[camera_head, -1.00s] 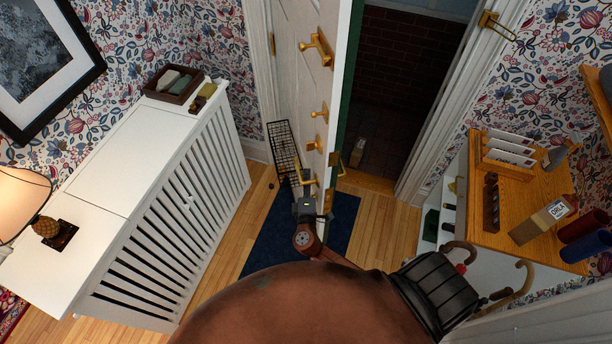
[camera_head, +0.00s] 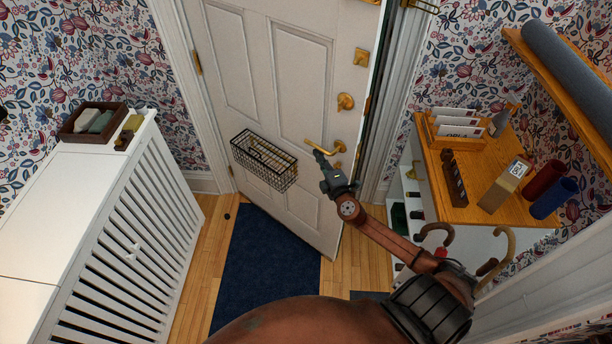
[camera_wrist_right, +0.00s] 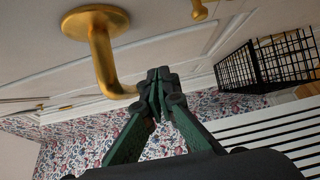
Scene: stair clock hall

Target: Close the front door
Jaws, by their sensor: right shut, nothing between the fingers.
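My left gripper is out of view.
A black wire basket (camera_head: 264,160) hangs on the door. A white slatted cabinet (camera_head: 130,245) stands left. A wooden-topped shelf unit (camera_head: 480,200) with letters and tubes stands right. A dark blue mat (camera_head: 265,265) lies on the floor before the door.

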